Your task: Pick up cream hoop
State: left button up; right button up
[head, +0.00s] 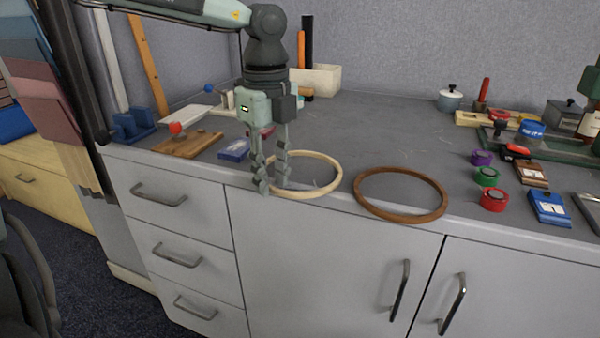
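The cream hoop (341,172) lies on the grey worktop near its front edge. My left gripper (273,186) points down at the hoop's left side. Its two fingers stand apart with a gap between them, and the hoop's near-left rim is at the fingertips. The fingers partly hide that rim, and I cannot tell whether they touch it. My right gripper is not in view.
A brown hoop (442,202) lies to the right at the worktop's front edge (480,227). A blue box (234,150) and a wooden board (186,144) lie to the left. Several coloured tins, including a red one (493,201), stand at right. The worktop's middle back is clear.

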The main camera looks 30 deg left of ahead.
pick_arm(q)
grip_shut()
